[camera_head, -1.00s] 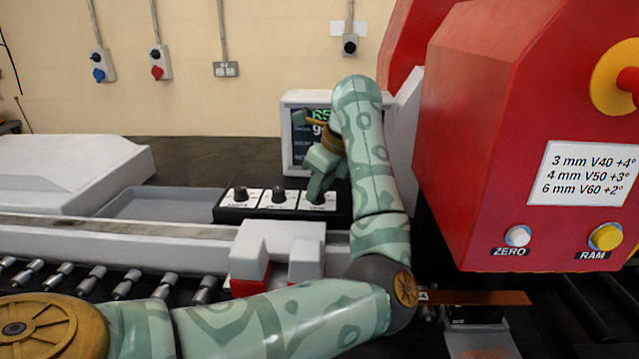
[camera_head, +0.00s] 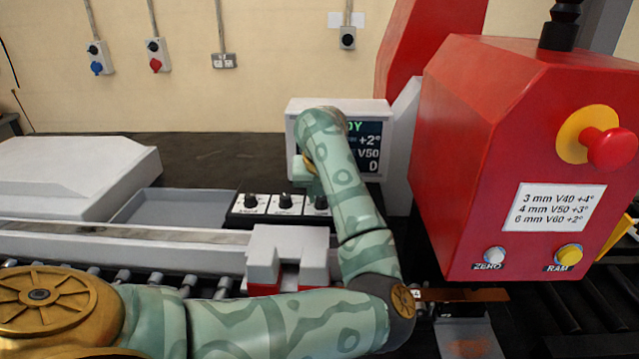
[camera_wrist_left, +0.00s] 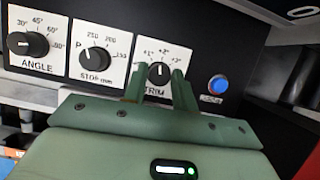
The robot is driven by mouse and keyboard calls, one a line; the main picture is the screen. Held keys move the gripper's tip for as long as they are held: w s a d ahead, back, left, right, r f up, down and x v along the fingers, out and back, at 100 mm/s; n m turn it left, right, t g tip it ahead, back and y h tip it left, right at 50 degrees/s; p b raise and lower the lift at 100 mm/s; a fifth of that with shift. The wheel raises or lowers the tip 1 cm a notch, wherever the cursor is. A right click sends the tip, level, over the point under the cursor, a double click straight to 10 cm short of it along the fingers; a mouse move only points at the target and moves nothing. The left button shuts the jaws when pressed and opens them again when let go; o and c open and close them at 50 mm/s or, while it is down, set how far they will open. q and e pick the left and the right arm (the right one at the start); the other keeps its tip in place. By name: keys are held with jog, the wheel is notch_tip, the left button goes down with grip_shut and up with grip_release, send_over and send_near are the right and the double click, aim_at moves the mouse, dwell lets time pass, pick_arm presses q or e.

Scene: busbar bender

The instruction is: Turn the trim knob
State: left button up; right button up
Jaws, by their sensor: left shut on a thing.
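The trim knob (camera_wrist_left: 158,73) is black, on a white plate marked TRIM, the rightmost of three dial plates in the left wrist view. My left gripper (camera_wrist_left: 159,76) has one green finger on each side of it and is shut on it. The knob's white pointer faces up, near the +2° mark. In the head view, part of the trim knob (camera_head: 320,202) shows beside my left arm, which hides most of the gripper. The display (camera_head: 367,150) behind it shows +2°, V50 and 0, partly covered by my arm. My right gripper is not in view.
Left of the trim knob are the stop knob (camera_wrist_left: 95,60) and angle knob (camera_wrist_left: 28,44). A lit blue button (camera_wrist_left: 218,84) is to its right. The red machine housing (camera_head: 470,150) stands right of my arm. A label (camera_head: 558,207) on it lists 4 mm V50 +3°.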

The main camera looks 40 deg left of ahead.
pick_arm(q)
jog(key=m+h+p, duration=0.1)
jog(key=m+p, duration=0.3)
jog(key=m+t+h+p, duration=0.1)
jog(key=m+p, duration=0.3)
jog(key=shift+s+a+r+h+p, duration=0.15)
jog(key=shift+a+r+h+p, duration=0.05)
jog(key=shift+h+p, duration=0.2)
jog(key=shift+f+m+h+p, duration=0.25)
jog(key=shift+m+h+p, duration=0.35)
jog(key=shift+m+p, duration=0.8)
jog(key=shift+c, duration=0.2)
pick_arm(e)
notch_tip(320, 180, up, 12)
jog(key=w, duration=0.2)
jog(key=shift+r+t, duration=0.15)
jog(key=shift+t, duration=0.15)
pick_arm(q)
jog(key=o, duration=1)
jog(key=shift+a, duration=0.1)
jog(key=shift+r, duration=0.1)
jog(key=p+v, duration=0.7)
jog(key=v, duration=0.9)
jog(key=shift+p, duration=0.35)
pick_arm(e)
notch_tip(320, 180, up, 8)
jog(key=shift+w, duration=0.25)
